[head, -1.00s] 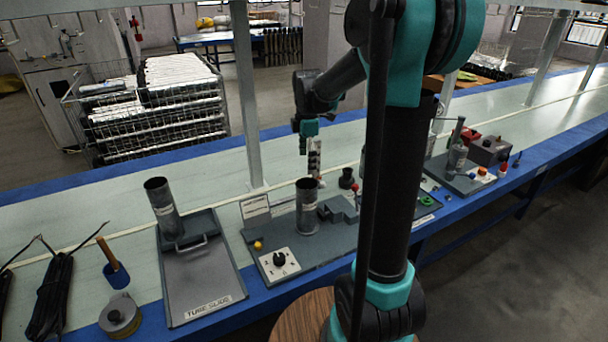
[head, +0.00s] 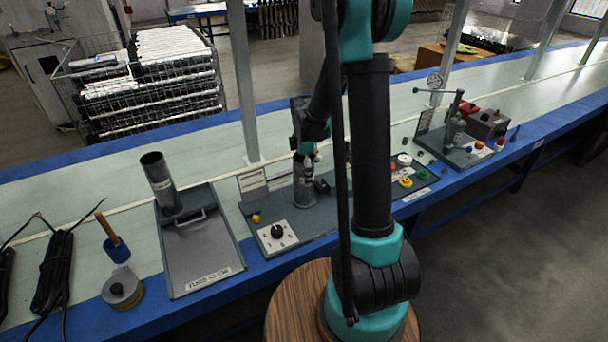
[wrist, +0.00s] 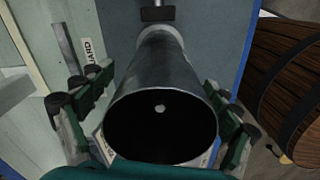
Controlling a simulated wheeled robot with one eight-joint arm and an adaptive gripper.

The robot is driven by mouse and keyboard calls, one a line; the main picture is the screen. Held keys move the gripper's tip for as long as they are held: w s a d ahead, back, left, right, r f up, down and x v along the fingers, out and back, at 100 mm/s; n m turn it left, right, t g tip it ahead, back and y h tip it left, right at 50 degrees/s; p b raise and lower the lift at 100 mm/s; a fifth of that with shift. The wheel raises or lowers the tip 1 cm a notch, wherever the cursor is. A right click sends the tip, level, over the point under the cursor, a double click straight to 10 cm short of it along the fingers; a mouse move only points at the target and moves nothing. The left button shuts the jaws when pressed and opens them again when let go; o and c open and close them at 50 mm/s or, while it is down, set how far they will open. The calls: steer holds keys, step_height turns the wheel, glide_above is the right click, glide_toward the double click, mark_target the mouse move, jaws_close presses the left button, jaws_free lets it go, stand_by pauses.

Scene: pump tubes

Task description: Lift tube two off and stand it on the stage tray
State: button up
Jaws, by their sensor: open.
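A grey metal tube (head: 304,188) stands upright on the middle dark plate, behind a white dial panel. My gripper (head: 306,154) is at its top. In the wrist view the tube's open mouth (wrist: 160,125) lies between my spread fingers (wrist: 155,118), one on each side; I cannot tell whether they touch it. A second grey tube (head: 160,182) stands, leaning slightly, at the back of the flat grey tray (head: 205,255) on the left. The tray's front label is too small to read surely, and I cannot read a number on either tube.
The dial panel (head: 276,236) sits before the middle tube. A round tin (head: 122,289), a wooden-handled tool in a blue holder (head: 115,245) and black cables lie left of the tray. Another fixture (head: 462,145) stands far right. The tray's front is bare.

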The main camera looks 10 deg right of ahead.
steer(key=shift+f, duration=0.5)
steer(key=c, duration=1.3)
steer(key=shift+c, duration=0.2)
steer(key=shift+r, duration=0.5)
steer(key=shift+c, duration=0.9)
steer(key=shift+r, duration=0.3)
step_height(320, 180, up, 20)
steer(key=shift+f, duration=0.15)
stand_by(2.5)
